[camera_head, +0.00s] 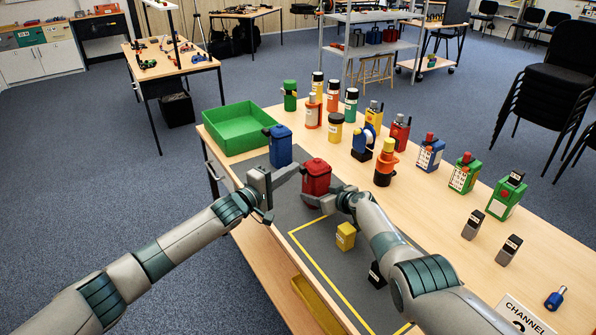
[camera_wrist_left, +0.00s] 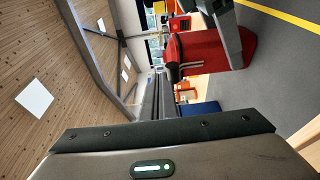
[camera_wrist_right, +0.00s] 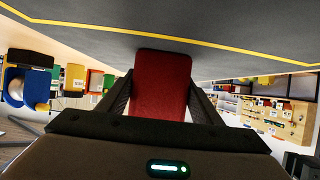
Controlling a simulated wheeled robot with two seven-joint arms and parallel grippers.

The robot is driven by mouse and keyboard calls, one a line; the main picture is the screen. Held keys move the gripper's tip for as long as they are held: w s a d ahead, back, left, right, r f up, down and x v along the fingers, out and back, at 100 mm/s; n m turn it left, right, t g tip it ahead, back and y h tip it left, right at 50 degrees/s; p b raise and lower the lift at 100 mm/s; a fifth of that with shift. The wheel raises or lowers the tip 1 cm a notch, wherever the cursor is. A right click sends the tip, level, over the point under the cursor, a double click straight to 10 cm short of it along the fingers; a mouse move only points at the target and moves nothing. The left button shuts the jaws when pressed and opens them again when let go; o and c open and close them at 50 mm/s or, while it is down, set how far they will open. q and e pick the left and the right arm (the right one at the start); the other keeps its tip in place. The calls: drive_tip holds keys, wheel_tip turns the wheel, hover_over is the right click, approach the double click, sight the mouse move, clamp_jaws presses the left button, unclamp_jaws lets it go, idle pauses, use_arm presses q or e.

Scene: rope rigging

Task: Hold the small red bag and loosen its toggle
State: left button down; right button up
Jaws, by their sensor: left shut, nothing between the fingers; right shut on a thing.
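The small red bag (camera_head: 317,175) stands upright over the grey mat, in front of a blue bag. My right gripper (camera_head: 322,200) is shut on its lower part; in the right wrist view the red bag (camera_wrist_right: 160,85) sits between both fingers. My left gripper (camera_head: 298,169) is shut and empty beside the bag's upper left. Whether the fingertips touch that piece I cannot tell.
The blue bag (camera_head: 280,146) stands close behind my left gripper, and a green tray (camera_head: 240,140) lies beyond it. A small yellow block (camera_head: 345,236) sits in front on the mat. Several coloured bottles and containers crowd the right and back of the table.

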use_arm(q)
drive_tip(key=shift+x, duration=1.25)
drive_tip(key=shift+r, duration=0.15)
